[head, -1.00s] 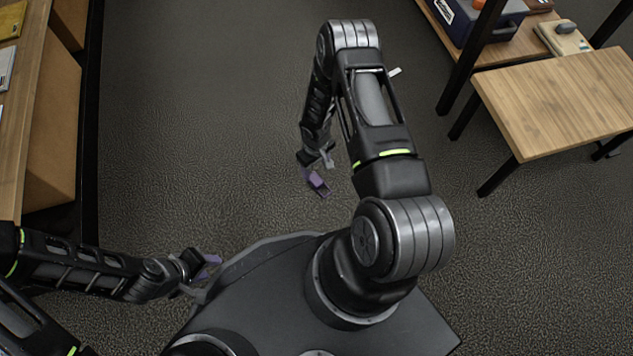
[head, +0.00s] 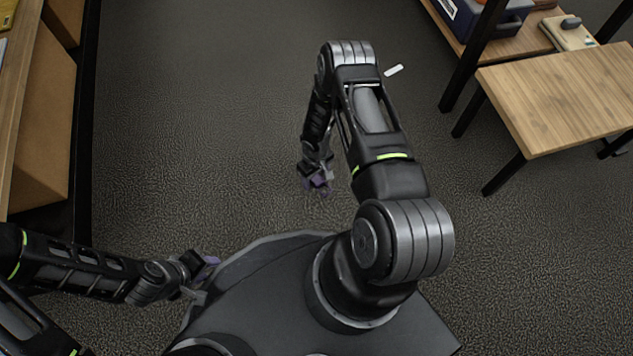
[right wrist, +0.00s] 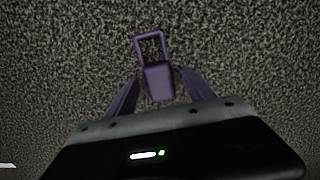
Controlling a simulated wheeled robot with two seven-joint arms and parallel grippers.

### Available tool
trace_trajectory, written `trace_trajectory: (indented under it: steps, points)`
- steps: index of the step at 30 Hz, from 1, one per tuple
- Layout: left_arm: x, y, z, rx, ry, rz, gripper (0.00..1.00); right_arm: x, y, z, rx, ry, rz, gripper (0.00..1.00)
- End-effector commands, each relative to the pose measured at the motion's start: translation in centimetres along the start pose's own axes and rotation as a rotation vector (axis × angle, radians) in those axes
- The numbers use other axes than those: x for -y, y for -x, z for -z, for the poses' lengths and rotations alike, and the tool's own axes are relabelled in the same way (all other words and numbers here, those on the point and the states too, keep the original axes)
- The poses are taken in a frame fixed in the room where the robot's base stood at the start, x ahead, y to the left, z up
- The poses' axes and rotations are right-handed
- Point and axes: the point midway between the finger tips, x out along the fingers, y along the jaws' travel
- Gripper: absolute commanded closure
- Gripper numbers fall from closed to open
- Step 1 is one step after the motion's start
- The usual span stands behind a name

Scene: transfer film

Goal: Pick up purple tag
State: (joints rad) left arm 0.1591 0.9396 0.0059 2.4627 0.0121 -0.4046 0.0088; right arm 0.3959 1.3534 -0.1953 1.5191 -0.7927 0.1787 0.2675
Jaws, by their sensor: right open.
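The purple tag (right wrist: 158,82), a small block with a square loop at its far end, shows in the right wrist view against the dark floor. My right gripper (right wrist: 158,92) is open, with one purple finger on each side of the tag's near part and gaps between. I cannot tell how high the fingers are above the floor. In the head view my right gripper (head: 318,184) hangs low over the floor, and the tag cannot be told apart from the purple fingers there. My left gripper (head: 203,277) is at the lower left beside my base; its opening is unclear.
A wooden table (head: 560,100) stands at the right, with a shelf (head: 520,45) behind it. A small white piece (head: 393,70) lies beyond my right arm. Shelving with cardboard boxes (head: 45,130) lines the left. The floor (head: 210,120) between is open.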

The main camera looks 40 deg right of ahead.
Motion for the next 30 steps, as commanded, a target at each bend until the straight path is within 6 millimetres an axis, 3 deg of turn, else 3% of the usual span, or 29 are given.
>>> trace_trajectory:
  steps: [19, 30]
  points:
    - [0.00, -0.04, 0.01, 0.000, 0.000, 0.000, 0.64, -0.06, -0.15, 0.03, -0.001, -0.001, -0.001, 0.39]
    - [0.00, -0.04, 0.00, 0.000, 0.000, 0.000, 0.64, -0.06, -0.15, 0.03, -0.001, -0.001, -0.001, 0.69]
